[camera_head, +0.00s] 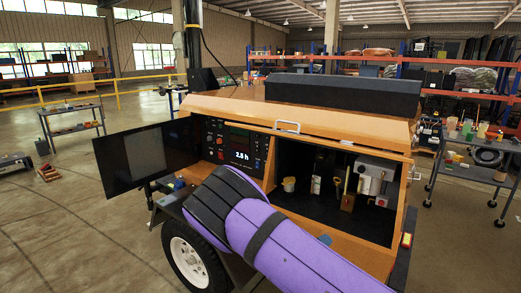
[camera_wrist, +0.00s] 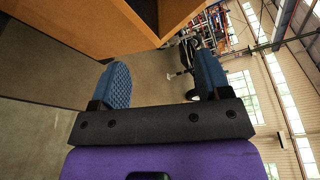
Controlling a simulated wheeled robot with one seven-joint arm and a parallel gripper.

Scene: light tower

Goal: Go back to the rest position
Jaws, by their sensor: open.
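The light tower (camera_head: 300,118) is an orange trailer unit with a black mast, standing in front of me in the head view. Its control panel (camera_head: 235,148) shows "2.5 h", and its black panel door (camera_head: 130,160) stands open to the left. The engine bay beside the panel is open too. My purple and black arm reaches up in front of the unit's lower left. My gripper (camera_wrist: 162,84) shows in the wrist view with its two blue fingers wide apart and nothing between them. An orange edge of the unit (camera_wrist: 110,40) is above the left finger.
In the engine bay are a yellow cup (camera_head: 289,184) and a white box (camera_head: 373,176). A wheeled cart (camera_head: 470,165) with bottles stands at the right, and a grey table (camera_head: 72,120) at the left. Open floor (camera_head: 60,225) lies at the left front.

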